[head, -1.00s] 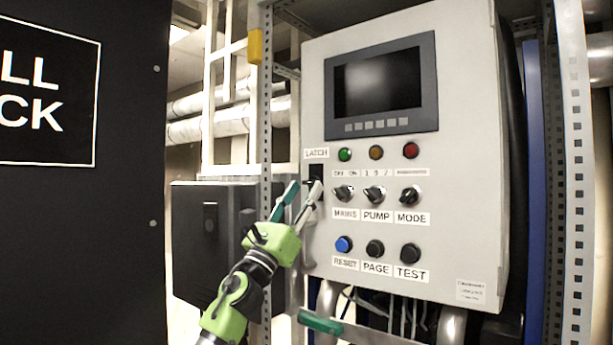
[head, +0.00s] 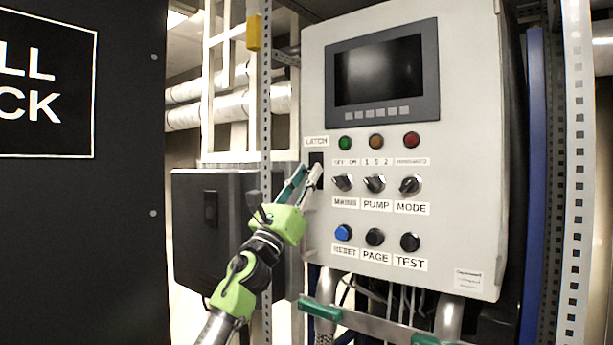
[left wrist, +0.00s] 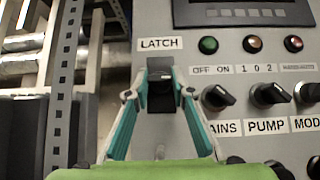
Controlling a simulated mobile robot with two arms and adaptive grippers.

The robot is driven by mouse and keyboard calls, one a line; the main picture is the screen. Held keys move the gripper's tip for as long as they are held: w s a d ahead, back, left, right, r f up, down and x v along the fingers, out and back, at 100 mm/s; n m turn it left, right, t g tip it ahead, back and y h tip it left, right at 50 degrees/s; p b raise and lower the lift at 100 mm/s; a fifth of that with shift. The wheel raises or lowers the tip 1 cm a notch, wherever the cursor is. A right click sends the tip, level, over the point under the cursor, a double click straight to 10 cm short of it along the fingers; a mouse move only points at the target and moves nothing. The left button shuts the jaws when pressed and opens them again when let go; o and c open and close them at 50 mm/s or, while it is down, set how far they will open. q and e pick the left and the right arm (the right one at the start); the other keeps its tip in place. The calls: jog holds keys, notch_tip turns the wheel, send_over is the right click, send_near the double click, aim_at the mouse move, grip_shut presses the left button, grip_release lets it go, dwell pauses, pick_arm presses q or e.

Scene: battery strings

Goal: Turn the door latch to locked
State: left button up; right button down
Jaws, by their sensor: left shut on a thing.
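The door latch is a black fitting under the LATCH label, at the left edge of the grey panel (head: 462,110). In the left wrist view the black latch (left wrist: 161,98) sits between my fingertips, with a pale edge across its upper part. My left gripper (head: 310,174) reaches up to it from the lower left. In the left wrist view its two teal, grey-tipped fingers (left wrist: 160,93) close on the latch from both sides. Fingers partly cover the latch in the head view. Teal and grey parts at the bottom, perhaps my right gripper (head: 372,324), are cut off.
The MAINS knob (head: 342,183) is close to the right of my left fingers, beside PUMP (head: 374,184) and MODE (head: 410,185). A perforated upright (head: 266,110) stands left of the panel. A dark box (head: 190,235) and black door (head: 80,240) are farther left.

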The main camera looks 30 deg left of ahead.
pick_arm(q)
jog(key=n+y+p, duration=0.1)
jog(key=n+y, duration=0.2)
jog(key=shift+d+r+p, duration=0.1)
jog(key=shift+r+p, duration=0.1)
jog(key=shift+p, duration=0.15)
jog(key=n+g+y+p, duration=0.2)
jog(key=n+g+y, duration=0.1)
jog(key=n, duration=0.4)
jog(key=n+g+y+p, duration=0.3)
jog(key=n+g+y, duration=0.1)
jog(key=n, duration=0.4)
jog(key=n+g+y+p, duration=0.2)
jog(key=n+g+y, duration=0.1)
jog(key=n+g, duration=0.3)
jog(key=shift+d+r+n+p, duration=0.2)
jog(key=shift+n, duration=0.4)
jog(key=shift+d+r+n+p, duration=0.15)
jog(key=shift+d+n+p, duration=0.05)
jog(key=shift+n, duration=0.4)
jog(key=shift+g, duration=0.3)
jog(key=o, duration=1.1)
